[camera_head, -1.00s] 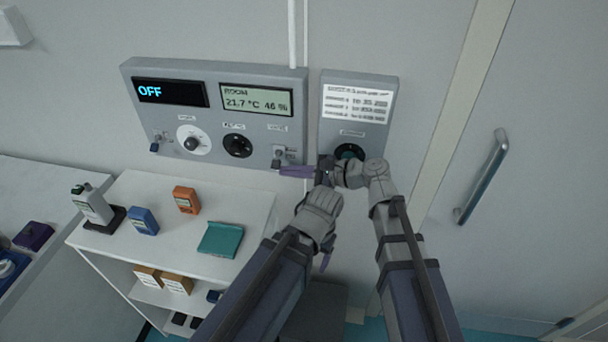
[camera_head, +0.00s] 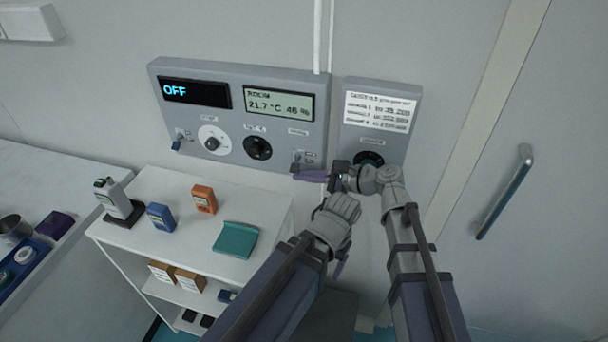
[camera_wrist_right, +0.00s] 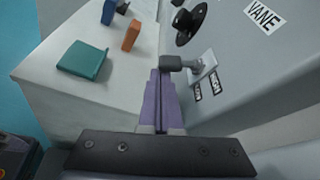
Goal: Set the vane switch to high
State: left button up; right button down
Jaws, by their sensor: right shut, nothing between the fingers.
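The vane switch (camera_head: 297,166) is a small toggle lever with a dark grip, at the lower right of the grey wall panel (camera_head: 318,125). In the right wrist view its lever (camera_wrist_right: 176,63) sticks out from a pale plate with two small labels (camera_wrist_right: 205,87) that I cannot read clearly. My right gripper (camera_head: 298,175) is shut and empty, its purple fingers pointing left just below the lever. In the right wrist view the fingertips (camera_wrist_right: 155,74) are close beside the lever's end; contact is unclear. My left gripper (camera_head: 340,266) is mostly hidden behind its wrist, with only a purple part showing.
The panel also carries a display reading OFF (camera_head: 194,92), a room display (camera_head: 279,103) and two dials (camera_head: 214,139) (camera_head: 257,148). A smaller box (camera_head: 383,107) is to its right. A white shelf (camera_head: 140,185) with small devices stands below. A door handle (camera_head: 505,192) is far right.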

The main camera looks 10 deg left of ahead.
aim_at(303, 164)
jog(key=shift+r+m+g, duration=0.15)
jog(key=shift+m+g, duration=0.15)
jog(key=m+g+p, duration=0.1)
jog(key=m, duration=0.1)
jog(key=r+m+g+p, duration=0.1)
jog(key=m, duration=0.1)
jog(key=s+r+m+g+p, duration=0.1)
jog(key=shift+r+m, duration=0.25)
jog(key=shift+m, duration=0.15)
jog(key=shift+r, duration=0.15)
jog(key=shift+r+p, duration=0.65)
jog(key=shift+p, duration=0.2)
jog(key=shift+w+r, duration=0.1)
